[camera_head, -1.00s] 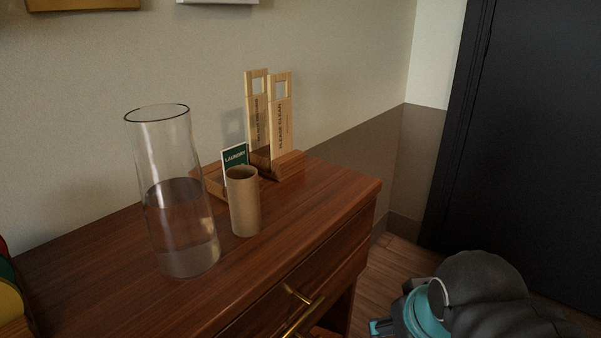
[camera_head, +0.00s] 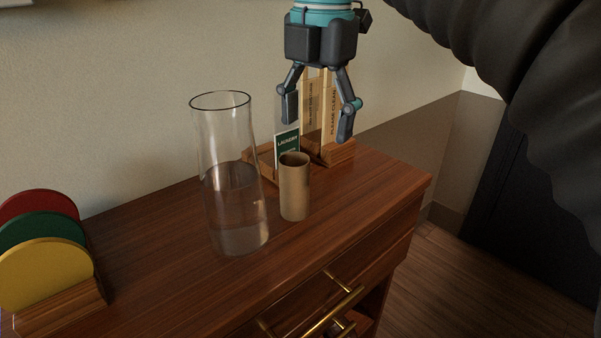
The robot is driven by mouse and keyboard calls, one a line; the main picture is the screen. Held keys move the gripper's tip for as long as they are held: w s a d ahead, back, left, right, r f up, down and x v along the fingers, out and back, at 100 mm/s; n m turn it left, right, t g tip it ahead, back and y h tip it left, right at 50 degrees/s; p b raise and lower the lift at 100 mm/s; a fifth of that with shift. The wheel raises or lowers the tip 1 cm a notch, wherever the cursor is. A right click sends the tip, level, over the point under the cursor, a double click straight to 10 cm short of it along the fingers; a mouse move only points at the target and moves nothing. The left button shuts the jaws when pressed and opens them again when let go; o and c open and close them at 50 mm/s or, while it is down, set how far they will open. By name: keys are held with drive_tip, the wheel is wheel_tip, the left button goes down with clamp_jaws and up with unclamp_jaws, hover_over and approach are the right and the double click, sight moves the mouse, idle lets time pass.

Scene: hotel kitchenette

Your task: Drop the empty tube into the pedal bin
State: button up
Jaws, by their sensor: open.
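The empty tube (camera_head: 294,190) is a brown cardboard cylinder with an open top. It stands upright on the wooden cabinet top, just right of a glass vase. My gripper (camera_head: 317,118) is open and empty, pointing down. In the picture its fingertips appear above the tube and slightly to its right; the exact depth between them is hard to tell. The pedal bin is not in view.
The tall glass vase (camera_head: 232,215) with water stands close left of the tube. Behind are a green laundry card (camera_head: 287,147) and wooden door tags (camera_head: 329,105) in a holder. Coloured discs (camera_head: 48,270) stand at left. The cabinet top (camera_head: 165,245) is otherwise clear in front.

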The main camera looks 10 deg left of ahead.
sight(294, 187)
drive_tip(key=a+r+n, duration=0.2)
drive_tip(key=a+n, duration=0.2)
drive_tip(key=n, duration=0.1)
drive_tip(key=shift+g, duration=0.3)
drive_tip(key=f, duration=0.8)
drive_tip(key=shift+s+d, duration=0.2)
drive_tip(key=shift+s, duration=0.15)
drive_tip(key=shift+w+d+f, duration=0.1)
drive_tip(key=shift+d+f, duration=0.1)
drive_tip(key=shift+f, duration=1.1)
drive_tip(key=shift+w+d+f, duration=0.1)
drive_tip(key=shift+d+f, duration=0.05)
drive_tip(key=shift+f, duration=1.15)
drive_tip(key=shift+c, duration=0.2)
drive_tip(key=c, duration=0.8)
drive_tip(key=shift+r, duration=0.1)
